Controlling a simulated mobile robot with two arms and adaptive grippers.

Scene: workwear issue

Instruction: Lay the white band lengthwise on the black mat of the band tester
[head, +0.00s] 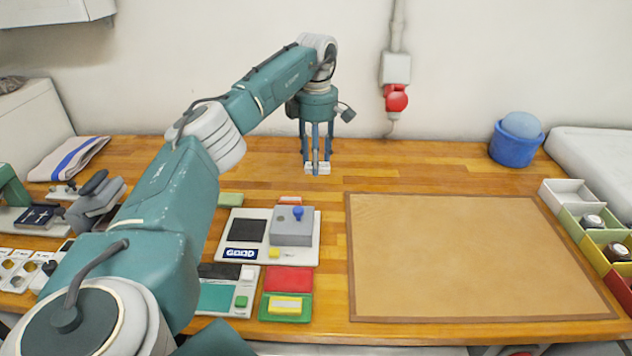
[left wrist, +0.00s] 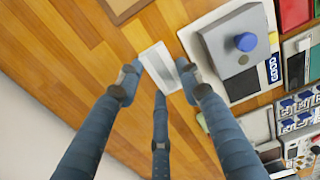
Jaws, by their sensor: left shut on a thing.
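The white band (head: 314,169) is a small, flat white piece with a grey stripe, seen between the fingertips in the left wrist view (left wrist: 154,60). My left gripper (head: 317,166) points down and is shut on it. The band is at or just above the wood behind the tester; I cannot tell if it touches. The band tester (head: 270,257) is a white plate with a bare black mat (head: 247,230) on its left, a grey block (head: 291,232) with a blue knob on its right, and a "GOOD" label in front. My right gripper is out of view.
A green band (head: 231,199) and a reddish one (head: 290,199) lie behind the tester. Red and green pads (head: 289,280) lie in front, the green one bearing a yellow band. A large brown mat (head: 470,255) is empty at right. Coloured bins (head: 572,191) stand far right.

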